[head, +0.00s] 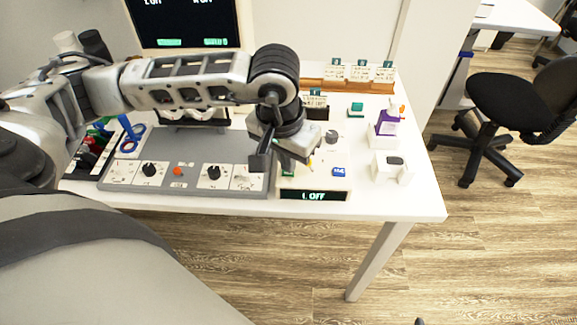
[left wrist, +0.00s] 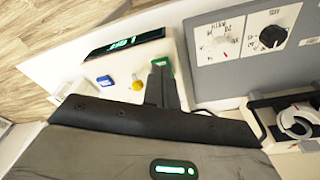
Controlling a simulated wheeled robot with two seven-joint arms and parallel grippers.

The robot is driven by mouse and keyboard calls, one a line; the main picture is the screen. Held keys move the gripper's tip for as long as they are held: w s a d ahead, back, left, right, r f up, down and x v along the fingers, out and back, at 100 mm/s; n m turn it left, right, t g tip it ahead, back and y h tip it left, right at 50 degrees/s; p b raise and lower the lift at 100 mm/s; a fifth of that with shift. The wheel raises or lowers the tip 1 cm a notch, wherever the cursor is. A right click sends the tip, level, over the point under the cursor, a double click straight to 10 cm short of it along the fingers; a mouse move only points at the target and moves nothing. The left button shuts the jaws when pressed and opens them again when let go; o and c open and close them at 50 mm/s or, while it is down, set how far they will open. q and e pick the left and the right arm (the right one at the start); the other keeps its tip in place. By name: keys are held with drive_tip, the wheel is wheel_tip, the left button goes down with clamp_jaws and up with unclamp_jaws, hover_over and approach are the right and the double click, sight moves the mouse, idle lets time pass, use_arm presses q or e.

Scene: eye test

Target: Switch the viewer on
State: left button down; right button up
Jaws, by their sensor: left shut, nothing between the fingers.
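The viewer's grey control panel (head: 205,177) lies along the table front in the head view, with white dial plates and black knobs; part of it shows in the left wrist view (left wrist: 215,80). A small display (head: 315,196) reads "OFF"; it also shows in the left wrist view (left wrist: 124,44). My left gripper (head: 284,155) is over the table at the panel's right end. In the left wrist view its fingers (left wrist: 161,72) are shut and empty, in front of a green piece (left wrist: 165,62) that they partly cover. I cannot tell whether they touch it. My right gripper is out of view.
A yellow knob (left wrist: 137,85) and a blue block (left wrist: 105,82) are beside the fingers. A purple item (head: 386,124) and a white holder (head: 391,167) stand at the right. A dark screen (head: 190,22) is behind. Small cards stand in a wooden rack (head: 345,85).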

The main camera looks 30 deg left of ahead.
use_arm(q)
drive_tip(key=shift+f+b, duration=0.55)
drive_tip(key=shift+b, duration=0.05)
idle(0.3)
drive_tip(key=shift+r+p, duration=0.45)
drive_tip(key=shift+r, duration=0.4)
drive_tip(key=shift+r+p, duration=1.35)
drive_tip(key=shift+r, duration=1.4)
drive_tip(key=shift+f, duration=0.1)
